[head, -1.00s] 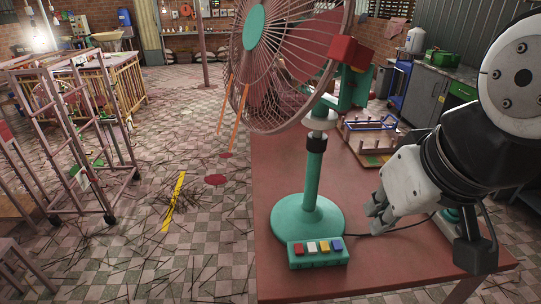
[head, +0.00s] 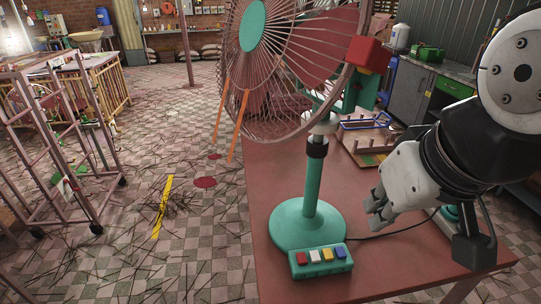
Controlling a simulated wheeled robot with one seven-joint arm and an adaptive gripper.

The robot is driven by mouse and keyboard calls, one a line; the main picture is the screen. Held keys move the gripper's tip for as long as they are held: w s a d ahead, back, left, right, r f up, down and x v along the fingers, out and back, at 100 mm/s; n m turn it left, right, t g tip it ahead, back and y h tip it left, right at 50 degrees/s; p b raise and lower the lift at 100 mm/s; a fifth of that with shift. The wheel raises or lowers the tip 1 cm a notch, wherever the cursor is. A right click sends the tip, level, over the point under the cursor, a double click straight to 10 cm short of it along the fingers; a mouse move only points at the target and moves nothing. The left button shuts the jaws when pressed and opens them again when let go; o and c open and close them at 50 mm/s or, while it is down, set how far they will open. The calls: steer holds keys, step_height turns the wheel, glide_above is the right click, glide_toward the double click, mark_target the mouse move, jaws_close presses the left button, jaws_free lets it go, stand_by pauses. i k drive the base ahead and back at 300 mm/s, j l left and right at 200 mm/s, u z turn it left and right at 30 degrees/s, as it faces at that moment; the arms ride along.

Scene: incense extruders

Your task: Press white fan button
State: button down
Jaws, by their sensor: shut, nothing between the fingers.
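A teal table fan (head: 311,185) with a pinkish wire cage stands upright on a reddish-brown table (head: 400,275). The white button (head: 315,256) is second from the left, unobstructed. My gripper (head: 374,217) is shut and empty, at the right of the fan base. It is up and to the right of the button panel and apart from it.
A dark cord (head: 395,232) runs right from the fan base. A wooden tray with a blue frame (head: 369,135) lies farther back on the table. A metal rack (head: 62,150) stands on the floor at left. The table front is clear around the panel.

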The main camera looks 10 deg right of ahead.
mark_target(316, 258)
steer(key=k+j, duration=0.15)
steer(key=j, duration=0.25)
steer(key=k+j, duration=0.15)
steer(key=j, duration=0.25)
steer(key=k+j, duration=0.15)
steer(key=j, duration=0.25)
steer(key=z, duration=0.05)
